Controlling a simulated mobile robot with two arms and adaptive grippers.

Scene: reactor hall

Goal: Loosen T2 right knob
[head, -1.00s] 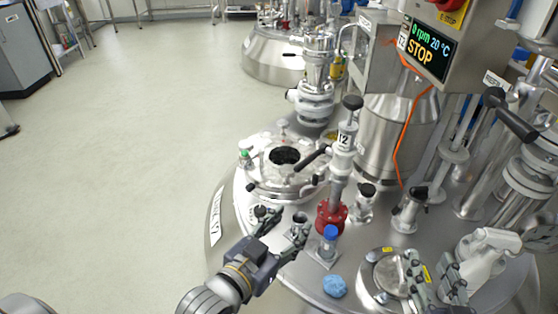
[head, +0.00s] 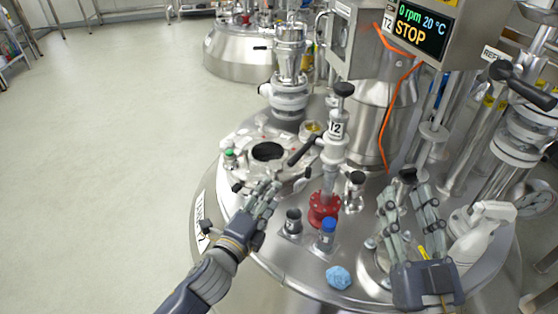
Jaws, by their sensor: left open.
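The T2 vessel has a round manway lid (head: 267,152) with a dark glass and clamp knobs around its rim. A black knob (head: 237,187) shows at its left front. The right front of the rim lies close to my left gripper, and I cannot clearly make out a knob there. My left gripper (head: 267,192) is open and empty, its fingers over the front edge of the lid; whether it touches anything I cannot tell. My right gripper (head: 406,192) is open and empty, fingers pointing away, over the right side of the vessel top.
A valve column marked T2 (head: 336,128) with a red flange (head: 323,210) stands right of the lid. The panel (head: 420,32) reads STOP.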

